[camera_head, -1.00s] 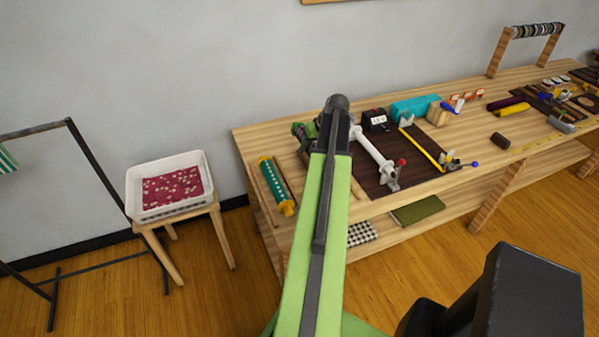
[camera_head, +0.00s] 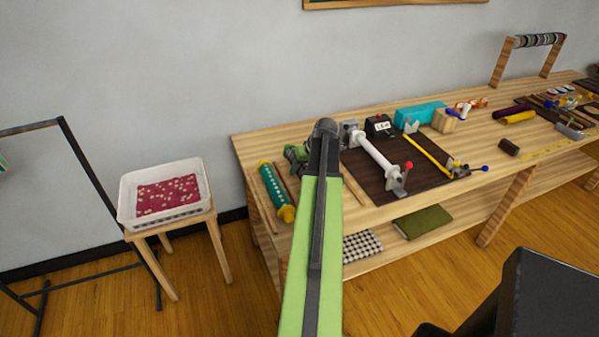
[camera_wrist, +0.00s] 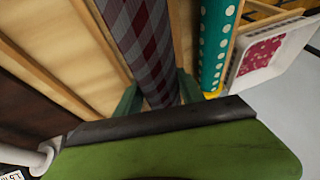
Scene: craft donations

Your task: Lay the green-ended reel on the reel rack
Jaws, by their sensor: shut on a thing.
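My gripper (camera_wrist: 156,98) shows two green fingers closed on either side of a roll with dark red and grey checks, the held reel (camera_wrist: 150,42). Its green ends are not clear in the wrist view. In the head view, my gripper (camera_head: 297,154) is a small dark green shape left of my arm's tip, largely hidden by the arm. The reel rack shows as parallel wooden strips (camera_wrist: 103,38) at the table's left end. The held reel lies along these strips, over or in the bay beside the teal reel; I cannot tell whether it touches the rack.
A teal dotted reel with yellow ends (camera_head: 275,190) lies in the leftmost bay, close beside the held reel. A white-rolled device (camera_head: 374,152) stands on a dark board (camera_head: 400,180) to the right. A white basket (camera_head: 128,205) sits on a stool at left.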

